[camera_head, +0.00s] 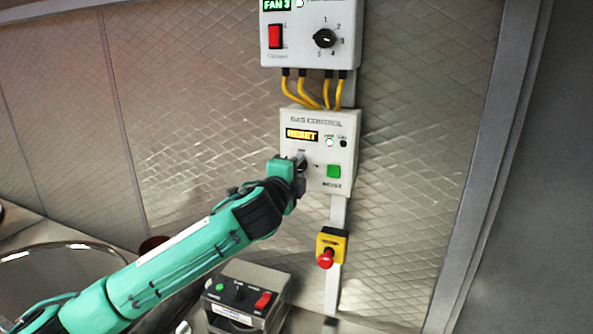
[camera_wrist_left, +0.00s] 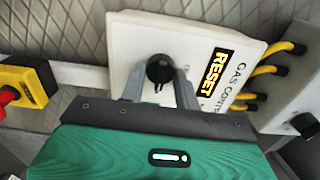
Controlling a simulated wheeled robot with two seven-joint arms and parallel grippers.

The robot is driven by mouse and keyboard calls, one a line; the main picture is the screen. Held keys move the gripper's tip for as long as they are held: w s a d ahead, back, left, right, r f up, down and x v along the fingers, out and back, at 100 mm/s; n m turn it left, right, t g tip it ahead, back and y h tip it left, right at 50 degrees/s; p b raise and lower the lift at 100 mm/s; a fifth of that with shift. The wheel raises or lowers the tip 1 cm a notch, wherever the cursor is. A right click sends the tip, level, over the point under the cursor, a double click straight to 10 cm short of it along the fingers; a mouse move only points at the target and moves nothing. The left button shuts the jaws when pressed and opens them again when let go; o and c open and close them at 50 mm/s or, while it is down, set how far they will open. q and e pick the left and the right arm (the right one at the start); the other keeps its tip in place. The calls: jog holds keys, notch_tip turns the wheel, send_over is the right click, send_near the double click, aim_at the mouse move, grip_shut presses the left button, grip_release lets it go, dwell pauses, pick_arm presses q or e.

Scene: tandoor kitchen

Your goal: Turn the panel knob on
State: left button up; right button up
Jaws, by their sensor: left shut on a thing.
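The gas control panel (camera_head: 337,120) is a white box on the wall with a lit RESET display (camera_head: 302,135) and a green button (camera_head: 334,171). Its black knob (camera_wrist_left: 160,69) shows in the left wrist view between the two grey fingers of my left gripper (camera_wrist_left: 160,84). The gripper is shut on the knob. In the head view my left gripper (camera_head: 301,168) reaches the lower left of the panel and mostly hides the knob. The knob's exact setting is hard to tell. My right gripper is not in view.
A fan control box (camera_head: 312,38) with a red switch and black dial hangs above, joined by yellow cables (camera_head: 305,92). A red emergency button on a yellow box (camera_head: 331,248) is below. A grey switch box (camera_head: 246,297) stands on the counter beneath my left arm.

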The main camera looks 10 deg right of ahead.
pick_arm(q)
jog(key=shift+f, duration=0.1)
jog(key=o, duration=1)
jog(key=shift+c, duration=0.2)
jog(key=shift+s, duration=0.1)
jog(key=b+v, duration=0.6)
jog(key=v, duration=0.7)
jog(key=shift+s+a+b, duration=0.25)
jog(key=shift+b, duration=0.15)
